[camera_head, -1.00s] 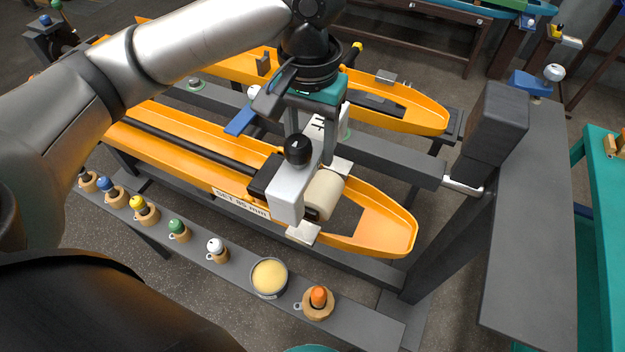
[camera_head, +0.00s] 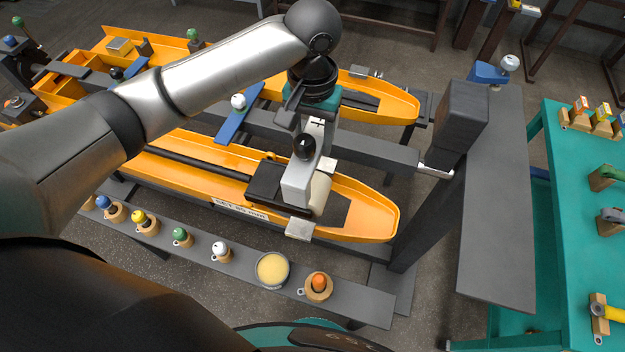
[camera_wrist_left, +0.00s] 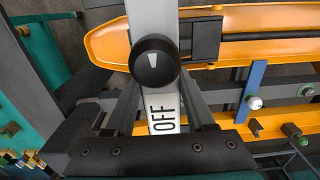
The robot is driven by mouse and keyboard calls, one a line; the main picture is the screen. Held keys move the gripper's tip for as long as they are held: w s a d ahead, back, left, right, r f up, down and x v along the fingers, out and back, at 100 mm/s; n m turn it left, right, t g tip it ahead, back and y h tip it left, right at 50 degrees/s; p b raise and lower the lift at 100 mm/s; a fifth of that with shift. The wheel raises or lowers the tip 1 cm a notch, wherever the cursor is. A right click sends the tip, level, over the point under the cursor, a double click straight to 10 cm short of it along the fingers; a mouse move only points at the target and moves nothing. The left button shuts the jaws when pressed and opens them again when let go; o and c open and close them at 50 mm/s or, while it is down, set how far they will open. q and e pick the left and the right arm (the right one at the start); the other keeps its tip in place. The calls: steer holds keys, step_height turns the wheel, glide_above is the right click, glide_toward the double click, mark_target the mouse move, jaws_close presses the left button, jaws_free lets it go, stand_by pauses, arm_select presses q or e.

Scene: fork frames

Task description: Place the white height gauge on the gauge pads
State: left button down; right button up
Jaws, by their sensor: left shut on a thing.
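The white height gauge (camera_head: 296,184) is a pale bar with a black knob (camera_head: 304,147) near its middle. In the left wrist view the gauge (camera_wrist_left: 163,116) shows the word OFF beside its knob. My left gripper (camera_head: 316,138) is shut on the gauge and holds it crosswise over the front orange trough (camera_head: 368,211). A pale gauge pad (camera_head: 299,228) shows just below the bar's near end. Another pale pad (camera_head: 328,163) shows at its far end. I cannot tell whether the bar touches the pads. My right gripper is not in view.
A cream roller (camera_head: 320,195) is beside the gauge, partly hidden. A dark block (camera_head: 265,180) stands on its other side. Several coloured-knob pieces, a yellow-filled bowl (camera_head: 272,269) and an orange-topped piece (camera_head: 319,287) line the front rail. A dark post (camera_head: 460,115) rises at right.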

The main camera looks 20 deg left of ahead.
arm_select(q)
steer(key=b, duration=0.1)
glide_above(313, 188)
step_height(313, 188, down, 9)
steer(key=shift+r, duration=0.1)
steer(key=shift+f+b, duration=0.55)
steer(key=shift+f, duration=1.85)
steer(key=shift+c, duration=1.3)
jaws_free()
steer(key=shift+f, duration=0.1)
step_height(313, 188, up, 12)
steer(key=shift+r+p, duration=0.15)
steer(key=shift+p, duration=0.95)
